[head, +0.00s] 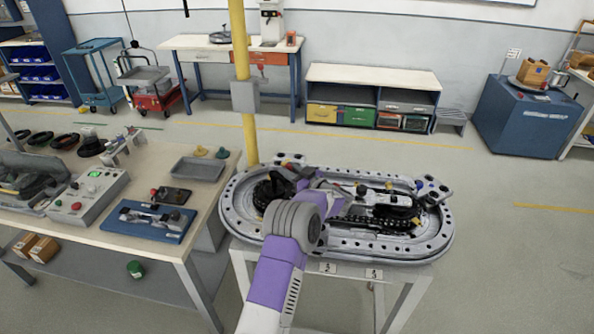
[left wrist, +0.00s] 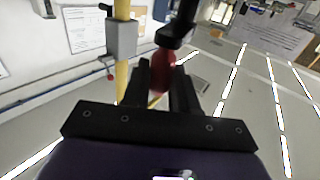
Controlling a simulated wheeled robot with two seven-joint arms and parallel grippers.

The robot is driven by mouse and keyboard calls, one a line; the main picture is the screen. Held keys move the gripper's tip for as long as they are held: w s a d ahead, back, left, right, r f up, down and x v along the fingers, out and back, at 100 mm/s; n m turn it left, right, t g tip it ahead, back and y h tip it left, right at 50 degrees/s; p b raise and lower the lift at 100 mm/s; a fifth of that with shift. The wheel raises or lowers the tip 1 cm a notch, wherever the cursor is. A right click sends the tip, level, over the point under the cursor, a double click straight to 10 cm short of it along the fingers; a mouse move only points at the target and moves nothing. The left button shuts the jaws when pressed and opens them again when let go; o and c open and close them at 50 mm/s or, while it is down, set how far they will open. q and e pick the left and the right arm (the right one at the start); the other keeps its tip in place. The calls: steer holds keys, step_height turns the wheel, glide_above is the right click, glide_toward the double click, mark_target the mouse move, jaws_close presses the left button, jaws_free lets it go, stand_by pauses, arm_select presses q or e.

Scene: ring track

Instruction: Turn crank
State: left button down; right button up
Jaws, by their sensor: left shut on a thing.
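The ring track (head: 420,238) is a grey oval plate with a rim of holes, on a pale stand. A dark chain (head: 365,222) and dark round parts lie inside it. My left arm reaches over its near edge, and my left gripper (head: 296,170) is above the left part of the track. In the left wrist view a red crank handle (left wrist: 164,62) stands between the two black fingers of the left gripper (left wrist: 163,85), which are shut on it. A black crank arm (left wrist: 176,30) joins the handle's top end in that view. In the head view my arm hides the handle. My right gripper is not in view.
A workbench (head: 150,240) at the left holds a grey tray (head: 197,168), a control box (head: 88,193) and a blue fixture (head: 148,221). A yellow post (head: 248,130) stands close behind the track.

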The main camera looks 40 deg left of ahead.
arm_select(q)
steer(key=shift+s+a+r+g, duration=0.25)
steer(key=shift+s+a+g, duration=0.1)
steer(key=shift+a, duration=0.1)
steer(key=c, duration=1.2)
jaws_free()
steer(key=shift+o, duration=1.4)
steer(key=shift+s+a+f, duration=0.1)
steer(key=shift+a+f, duration=0.05)
steer(key=shift+a, duration=0.05)
steer(key=shift+d, duration=0.25)
steer(key=shift+w+d+f, duration=0.1)
steer(key=shift+w+d, duration=0.15)
steer(key=shift+d, duration=0.35)
steer(key=d, duration=0.6)
steer(key=shift+s, duration=0.2)
steer(key=shift+c, duration=0.5)
